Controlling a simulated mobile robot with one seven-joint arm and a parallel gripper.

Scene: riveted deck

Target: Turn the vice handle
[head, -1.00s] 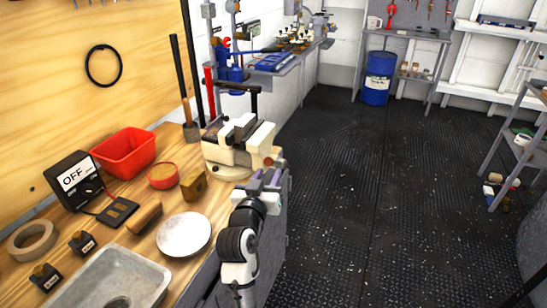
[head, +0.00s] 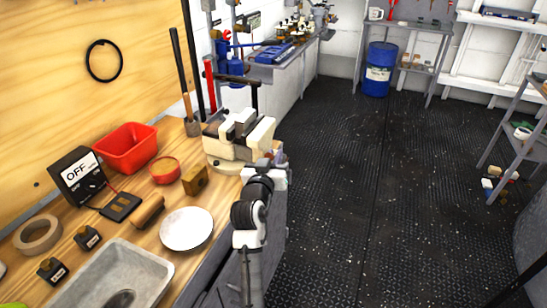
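A cream bench vice (head: 226,150) with dark jaws stands at the far right corner of the wooden bench. Its front end faces right, toward the bench edge. My arm reaches up along the bench's right edge, and my gripper (head: 270,163) is right at the front end of the vice. The vice handle cannot be made out; my gripper and wrist cover that area. The fingers are mostly hidden by my wrist, so I cannot tell whether they touch or hold the handle.
A blue barrel (head: 379,68) stands at the back. The dark floor to the right is largely clear.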

